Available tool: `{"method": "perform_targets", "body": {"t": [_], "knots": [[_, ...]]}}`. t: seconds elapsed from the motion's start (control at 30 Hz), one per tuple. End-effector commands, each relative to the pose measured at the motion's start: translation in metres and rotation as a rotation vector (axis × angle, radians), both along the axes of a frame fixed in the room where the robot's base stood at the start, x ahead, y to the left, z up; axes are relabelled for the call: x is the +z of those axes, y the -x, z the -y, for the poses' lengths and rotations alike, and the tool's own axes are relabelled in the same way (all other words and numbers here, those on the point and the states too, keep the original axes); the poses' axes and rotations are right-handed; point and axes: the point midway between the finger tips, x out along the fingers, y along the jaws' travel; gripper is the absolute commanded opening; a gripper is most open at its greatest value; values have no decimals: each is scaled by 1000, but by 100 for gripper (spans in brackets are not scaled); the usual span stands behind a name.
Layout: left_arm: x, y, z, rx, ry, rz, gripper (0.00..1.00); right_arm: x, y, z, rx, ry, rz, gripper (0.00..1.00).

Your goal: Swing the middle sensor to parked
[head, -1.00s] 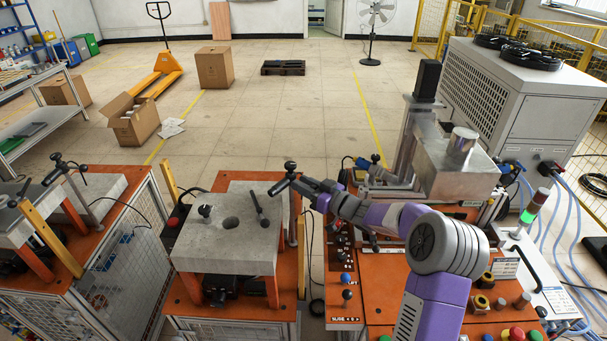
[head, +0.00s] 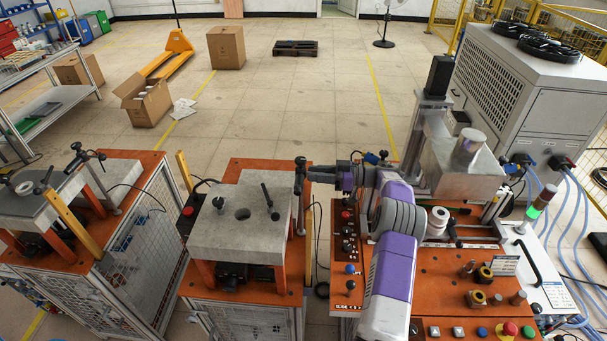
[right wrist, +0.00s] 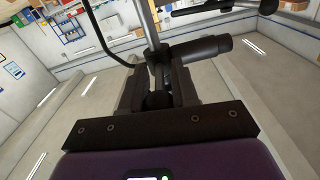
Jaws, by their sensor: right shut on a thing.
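The middle sensor (head: 299,175) is a small black cylinder on a thin metal post at the right edge of the middle station's grey plate (head: 215,245). In the head view it lies along the plate's right edge. In the right wrist view its black barrel (right wrist: 200,49) sits beside the upright metal post (right wrist: 149,25). My right gripper (head: 312,174) reaches in from the right and is shut on the sensor; its dark fingers (right wrist: 157,88) meet around part of it. The exact grip is partly hidden. My left gripper is not in view.
The plate has a round hole and black clamp levers (head: 269,201). Another sensor stands at the left station (head: 90,155). An orange control bench (head: 440,290) with buttons lies under my right arm, near a metal block (head: 455,175).

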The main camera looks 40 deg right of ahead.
Motion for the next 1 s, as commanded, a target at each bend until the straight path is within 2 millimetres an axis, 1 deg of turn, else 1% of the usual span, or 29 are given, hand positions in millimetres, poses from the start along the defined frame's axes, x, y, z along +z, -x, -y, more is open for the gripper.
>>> {"method": "perform_targets", "body": {"t": [0.1, 0.23, 0.63, 0.67, 0.8, 0.83, 1.0], "knots": [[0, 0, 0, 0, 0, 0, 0, 0, 5, 7, 10, -2, 4, 0], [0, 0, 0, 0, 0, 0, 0, 1, 8, 11, 16, -3, 4, 0], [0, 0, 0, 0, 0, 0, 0, 2, 8, 11, 19, -2, 5, 0], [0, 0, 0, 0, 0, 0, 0, 2, 8, 11, 19, -2, 5, 31], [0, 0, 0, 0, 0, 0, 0, 2, 8, 11, 19, -2, 4, 52], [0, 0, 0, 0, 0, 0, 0, 2, 8, 11, 19, -2, 4, 54], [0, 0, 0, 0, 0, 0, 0, 1, 8, 11, 19, -1, 3, 54]]}}
